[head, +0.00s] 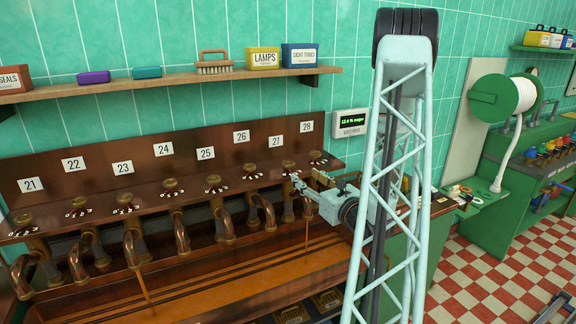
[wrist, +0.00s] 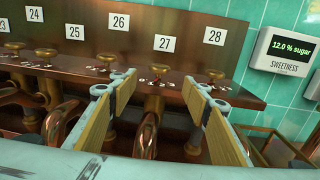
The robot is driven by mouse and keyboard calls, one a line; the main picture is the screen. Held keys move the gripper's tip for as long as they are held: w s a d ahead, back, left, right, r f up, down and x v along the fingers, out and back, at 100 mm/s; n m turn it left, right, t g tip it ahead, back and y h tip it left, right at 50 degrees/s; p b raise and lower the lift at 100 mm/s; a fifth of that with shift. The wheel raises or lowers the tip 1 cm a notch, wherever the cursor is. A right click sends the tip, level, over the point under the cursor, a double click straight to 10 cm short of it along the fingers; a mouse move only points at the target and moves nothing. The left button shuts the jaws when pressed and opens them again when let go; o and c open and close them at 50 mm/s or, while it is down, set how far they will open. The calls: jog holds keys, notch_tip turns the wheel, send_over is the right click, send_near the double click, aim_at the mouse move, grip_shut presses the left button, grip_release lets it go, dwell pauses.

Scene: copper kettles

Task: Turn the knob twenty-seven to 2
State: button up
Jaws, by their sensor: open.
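Knob twenty-seven is a round brass knob (wrist: 158,57) below the white label 27 (wrist: 164,43) in the wrist view. A small scale with a red mark (wrist: 155,79) lies in front of it; its numbers are too small to read. In the head view the knob (head: 289,164) sits on the sloping brown panel near its right end. My gripper (wrist: 158,84) is open and empty, with its tan-padded fingers on either side of the knob's line of sight. In the head view my gripper (head: 308,182) is close in front of the panel; contact cannot be told.
Knob twenty-six (wrist: 106,53) and knob twenty-eight (wrist: 211,62) flank it closely. Curved copper pipes (head: 267,210) hang below the panel, with thin amber streams under two of them. A display (wrist: 289,50) reads 12.0 % sugar. A shelf (head: 170,83) with boxes hangs above.

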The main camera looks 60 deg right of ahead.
aim_at(292, 166)
jog(key=shift+x, duration=6.75)
jog(key=shift+a, duration=0.1)
jog(key=c, duration=0.9)
